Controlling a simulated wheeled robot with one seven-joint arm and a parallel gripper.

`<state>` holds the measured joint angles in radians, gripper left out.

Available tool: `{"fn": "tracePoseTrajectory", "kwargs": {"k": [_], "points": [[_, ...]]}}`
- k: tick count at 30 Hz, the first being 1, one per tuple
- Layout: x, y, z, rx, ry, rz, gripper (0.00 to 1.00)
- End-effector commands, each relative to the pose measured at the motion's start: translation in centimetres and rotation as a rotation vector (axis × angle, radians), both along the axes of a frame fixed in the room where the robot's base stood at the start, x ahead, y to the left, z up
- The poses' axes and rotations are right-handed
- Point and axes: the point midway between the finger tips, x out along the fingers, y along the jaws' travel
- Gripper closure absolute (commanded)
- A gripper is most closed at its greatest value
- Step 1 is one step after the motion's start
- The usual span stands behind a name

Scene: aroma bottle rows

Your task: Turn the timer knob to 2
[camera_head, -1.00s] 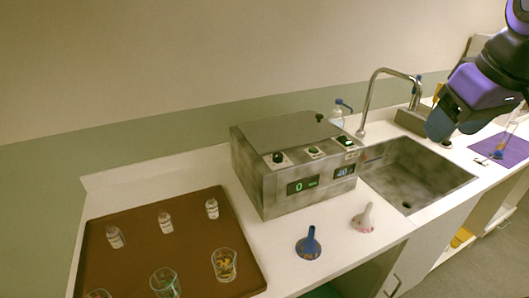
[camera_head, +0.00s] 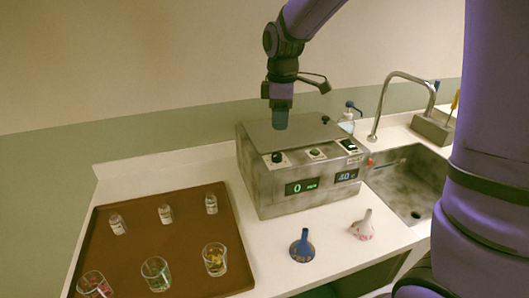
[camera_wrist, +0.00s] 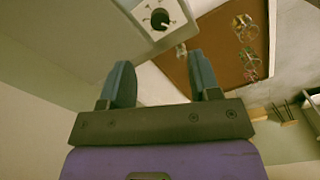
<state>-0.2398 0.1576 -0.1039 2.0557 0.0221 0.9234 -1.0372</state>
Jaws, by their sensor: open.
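The metal box (camera_head: 258,190) stands on the counter, with a green "0" display (camera_head: 303,187) on the left of its front and a blue-lit display (camera_head: 347,176) reading about 40 on the right. A black knob (camera_head: 277,157) sits on a white plate at the left of its sloped top edge; it also shows in the wrist view (camera_wrist: 160,20). I take it to be the timer knob; its markings are too small to read. My gripper (camera_head: 281,120) hangs above the box's lid, pointing down, apart from the knob. In the wrist view its two fingers (camera_wrist: 163,85) are apart with nothing between them.
A brown tray (camera_head: 140,222) with bottles and glasses lies left. A sink (camera_head: 405,180) is right.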

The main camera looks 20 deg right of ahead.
Motion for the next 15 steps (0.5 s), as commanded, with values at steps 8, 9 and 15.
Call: {"fn": "tracePoseTrajectory", "kwargs": {"k": [8, 9, 15], "points": [[0.3, 0.1, -2.1, -0.003, 0.010, 0.019, 0.43], [0.3, 0.1, -2.7, -0.004, 0.009, 0.018, 0.43], [0.3, 0.2, -6.3, -0.003, 0.010, 0.019, 0.43]]}}
